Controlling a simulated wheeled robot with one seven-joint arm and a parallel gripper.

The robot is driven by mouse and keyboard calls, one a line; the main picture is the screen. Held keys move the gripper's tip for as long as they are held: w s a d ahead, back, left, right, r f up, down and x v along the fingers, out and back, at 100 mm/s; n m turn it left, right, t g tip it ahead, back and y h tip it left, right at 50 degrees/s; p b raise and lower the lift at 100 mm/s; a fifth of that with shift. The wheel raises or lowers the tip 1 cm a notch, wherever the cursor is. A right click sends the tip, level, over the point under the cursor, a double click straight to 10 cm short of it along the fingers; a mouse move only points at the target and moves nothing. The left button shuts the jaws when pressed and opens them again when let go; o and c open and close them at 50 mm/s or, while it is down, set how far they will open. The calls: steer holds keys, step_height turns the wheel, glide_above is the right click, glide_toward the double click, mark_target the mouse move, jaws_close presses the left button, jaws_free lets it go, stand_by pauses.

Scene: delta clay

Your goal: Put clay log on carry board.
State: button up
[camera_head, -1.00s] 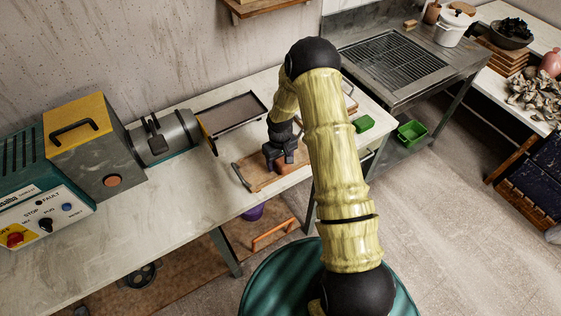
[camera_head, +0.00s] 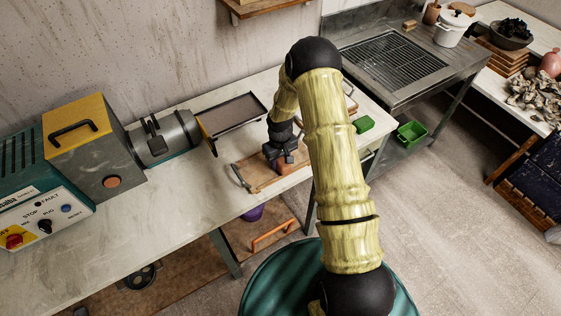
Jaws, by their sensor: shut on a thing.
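The carry board (camera_head: 256,183) is a flat wooden board with a dark handle at its left end. It lies on the worktable near the front edge. My gripper (camera_head: 282,161) is over the right part of the board, pointing down. It is shut on the clay log (camera_head: 284,169), a small orange-brown piece showing just below the fingers. Most of the log is hidden by the gripper. I cannot tell whether the log touches the board or is held slightly above it. My arm hides the board's right end.
A dark shallow tray (camera_head: 231,113) lies behind the board. A machine with a grey barrel (camera_head: 168,138) stands to the left. A green block (camera_head: 363,124) sits at the table's right end. The table front left (camera_head: 150,225) is clear.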

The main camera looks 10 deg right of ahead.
mark_target(280, 159)
step_height(280, 159, up, 10)
steer(key=shift+s+f+b, duration=0.1)
steer(key=shift+b, duration=1)
steer(key=shift+a, duration=0.1)
